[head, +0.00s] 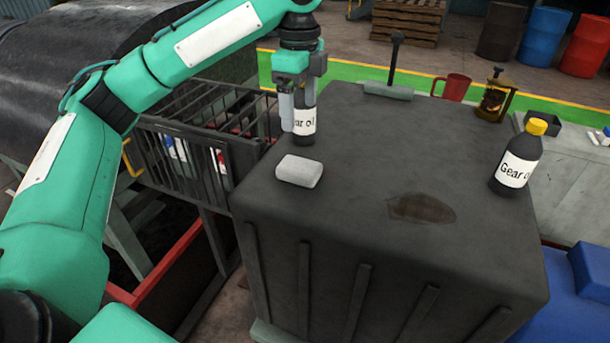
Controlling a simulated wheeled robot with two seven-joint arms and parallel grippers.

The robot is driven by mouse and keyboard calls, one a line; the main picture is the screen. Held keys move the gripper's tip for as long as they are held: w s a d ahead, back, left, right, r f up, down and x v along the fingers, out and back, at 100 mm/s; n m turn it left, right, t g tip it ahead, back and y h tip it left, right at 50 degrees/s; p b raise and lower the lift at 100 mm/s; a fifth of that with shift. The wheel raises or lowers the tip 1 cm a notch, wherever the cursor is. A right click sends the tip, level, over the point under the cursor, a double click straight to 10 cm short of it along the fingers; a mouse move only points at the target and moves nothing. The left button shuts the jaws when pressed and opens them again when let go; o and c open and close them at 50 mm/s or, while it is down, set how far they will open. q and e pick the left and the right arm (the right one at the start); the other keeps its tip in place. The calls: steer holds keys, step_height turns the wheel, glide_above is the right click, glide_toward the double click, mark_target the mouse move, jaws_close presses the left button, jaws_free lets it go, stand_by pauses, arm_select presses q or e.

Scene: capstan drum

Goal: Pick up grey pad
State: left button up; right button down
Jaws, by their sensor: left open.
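The grey pad (299,171) is a light grey rounded block. It lies flat near the left edge of the top of a dark box-shaped stand (350,215). My left gripper (293,128) points down just behind the pad, in front of or around a dark gear oil bottle (306,127). Its jaws are open. I cannot tell whether the fingers touch the bottle. The pad is apart from the gripper and fully visible. My right gripper is not in view.
Another gear oil bottle (517,158) with a yellow cap stands at the right edge. A dark stain (422,208) marks the top. A handled tool (391,75), a red mug (455,87) and a brass lantern (496,97) are at the back. A barred basket (190,150) is left.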

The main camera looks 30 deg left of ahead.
arm_select(q)
steer(key=f, duration=0.1)
glide_above(299, 165)
steer(key=f, duration=0.8)
steer(key=shift+w+d+f, duration=0.2)
steer(key=shift+w+f, duration=0.05)
steer(key=shift+w, duration=0.05)
steer(key=shift+s+f+p, duration=0.2)
steer(key=shift+f+p, duration=0.2)
steer(key=shift+p, duration=0.05)
steer(key=f, duration=0.1)
steer(key=f+p, duration=0.1)
steer(key=f, duration=0.1)
steer(key=shift+s+a+f+p, duration=0.1)
steer(key=shift+a+f+p, duration=0.2)
steer(key=shift+p, duration=0.1)
steer(key=shift+f, duration=0.6)
steer(key=c, duration=1.1)
steer(key=shift+o, duration=0.2)
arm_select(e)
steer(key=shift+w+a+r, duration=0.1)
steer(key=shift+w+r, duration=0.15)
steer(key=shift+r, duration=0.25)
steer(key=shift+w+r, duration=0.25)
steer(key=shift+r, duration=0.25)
arm_select(q)
steer(key=shift+d+r, duration=0.1)
